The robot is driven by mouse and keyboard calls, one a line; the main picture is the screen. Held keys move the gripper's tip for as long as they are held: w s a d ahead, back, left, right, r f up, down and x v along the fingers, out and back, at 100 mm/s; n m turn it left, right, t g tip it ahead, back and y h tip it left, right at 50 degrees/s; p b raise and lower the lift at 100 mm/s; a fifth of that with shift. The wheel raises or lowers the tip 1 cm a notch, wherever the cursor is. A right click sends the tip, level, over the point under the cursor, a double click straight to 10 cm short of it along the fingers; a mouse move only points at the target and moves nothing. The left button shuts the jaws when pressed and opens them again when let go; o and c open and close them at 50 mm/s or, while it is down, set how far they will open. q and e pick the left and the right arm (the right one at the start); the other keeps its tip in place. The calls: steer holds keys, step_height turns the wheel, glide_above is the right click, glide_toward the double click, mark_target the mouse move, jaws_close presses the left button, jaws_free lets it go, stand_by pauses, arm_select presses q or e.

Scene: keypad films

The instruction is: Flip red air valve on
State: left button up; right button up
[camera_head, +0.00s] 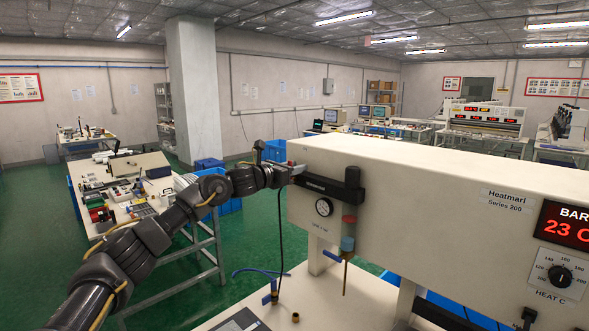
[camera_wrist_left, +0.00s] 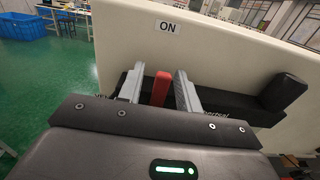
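The red air valve (camera_wrist_left: 161,88) is a small red lever on the black fitting at the end of the cream machine (camera_head: 430,205). In the left wrist view it stands upright between the two grey fingers of my left gripper (camera_wrist_left: 159,72), with a gap on each side. An "ON" label (camera_wrist_left: 168,27) is on the machine just beyond it. In the head view my left gripper (camera_head: 290,172) reaches the left end of the black air unit (camera_head: 330,187), and I cannot make out the lever there. My right gripper is not in view.
A pressure gauge (camera_head: 324,207) and a red and blue bowl (camera_head: 348,232) hang below the air unit. A dark cable hangs under my left wrist. A cluttered bench (camera_head: 110,195) stands to the left, with green floor around it.

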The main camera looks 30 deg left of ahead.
arm_select(q)
steer(key=shift+a, duration=0.1)
steer(key=shift+s+a+f+b, duration=0.15)
steer(key=shift+s+b, duration=0.2)
steer(key=shift+s, duration=0.05)
steer(key=b+v, duration=0.4)
steer(key=v, duration=0.6)
